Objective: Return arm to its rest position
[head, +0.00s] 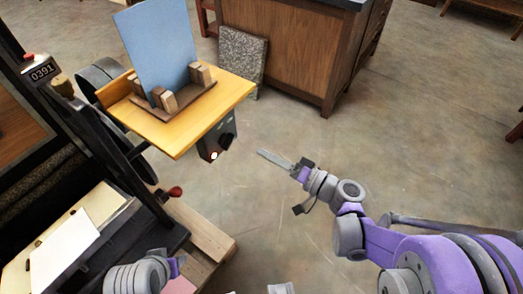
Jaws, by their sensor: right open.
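My right arm comes in from the lower right, and its gripper (280,178) is open and empty above the bare floor. It is apart from the wooden shelf and the press. My left arm (138,276) shows only in part at the bottom left, by the front of the press (120,150). The left gripper (177,266) is mostly hidden at the bottom edge, so its jaws cannot be made out.
A wooden shelf (232,92) holds a blue sheet (158,42) upright in a wooden rack. A red-knobbed handle (175,191) sticks out from the press. White paper (62,255) lies on its bed. A stone slab (242,60) leans on a cabinet (290,50). The middle floor is clear.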

